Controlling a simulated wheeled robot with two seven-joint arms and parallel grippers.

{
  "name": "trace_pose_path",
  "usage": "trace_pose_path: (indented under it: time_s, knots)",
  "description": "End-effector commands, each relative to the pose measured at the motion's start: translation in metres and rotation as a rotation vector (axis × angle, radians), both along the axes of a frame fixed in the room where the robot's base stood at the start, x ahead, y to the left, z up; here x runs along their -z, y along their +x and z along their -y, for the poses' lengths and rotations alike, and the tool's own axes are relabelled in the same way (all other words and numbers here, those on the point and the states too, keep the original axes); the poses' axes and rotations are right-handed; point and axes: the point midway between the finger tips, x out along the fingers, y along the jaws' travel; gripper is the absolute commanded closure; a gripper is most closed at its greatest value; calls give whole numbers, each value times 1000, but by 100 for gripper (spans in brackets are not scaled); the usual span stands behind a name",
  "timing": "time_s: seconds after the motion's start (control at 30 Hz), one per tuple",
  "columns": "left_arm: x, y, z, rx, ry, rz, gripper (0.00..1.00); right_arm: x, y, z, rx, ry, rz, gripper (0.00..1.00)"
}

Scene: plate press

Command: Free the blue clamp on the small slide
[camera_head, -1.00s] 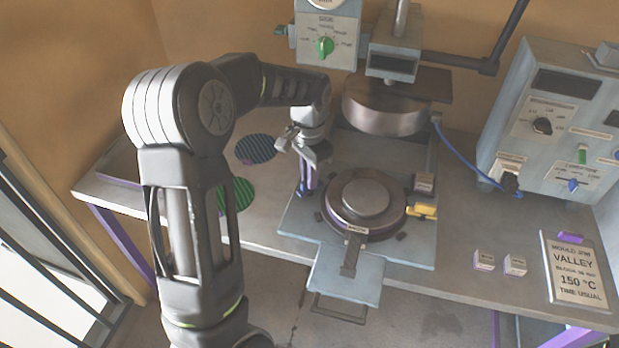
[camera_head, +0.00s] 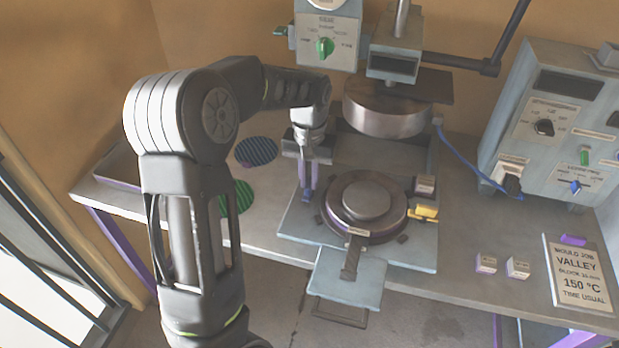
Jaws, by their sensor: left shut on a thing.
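The blue clamp (camera_head: 306,195) stands at the left edge of the round mould (camera_head: 367,198), on the grey slide plate (camera_head: 300,224). My left gripper (camera_head: 307,183) reaches down over it from above and is shut on it. The fingers hide most of the clamp, so I cannot tell whether it is still fastened. A yellow clamp (camera_head: 424,213) sits at the right edge of the mould. My right gripper is not in view.
The round upper press head (camera_head: 386,108) hangs behind the mould. A grey control box (camera_head: 555,125) with a blue cable stands at right. Two small blocks and a mould card (camera_head: 578,270) lie at front right. Blue and green discs lie left of the press.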

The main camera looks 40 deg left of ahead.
Motion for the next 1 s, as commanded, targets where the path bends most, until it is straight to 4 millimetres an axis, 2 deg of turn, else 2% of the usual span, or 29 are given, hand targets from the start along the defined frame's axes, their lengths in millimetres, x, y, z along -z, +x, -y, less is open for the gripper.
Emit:
trace_pose_path:
  time_s: [0.37, 0.4, 0.63, 1.0]
  knots:
    - [-1, 0, 0, -11, -1, 1, 100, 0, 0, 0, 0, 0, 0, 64]
    - [-1, 0, 0, -11, -1, 1, 86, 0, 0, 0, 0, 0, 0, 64]
    - [0, 0, 0, -9, -1, 1, 67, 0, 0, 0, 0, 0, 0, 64]
    - [-5, 0, 0, -8, 0, 2, 65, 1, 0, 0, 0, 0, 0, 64]
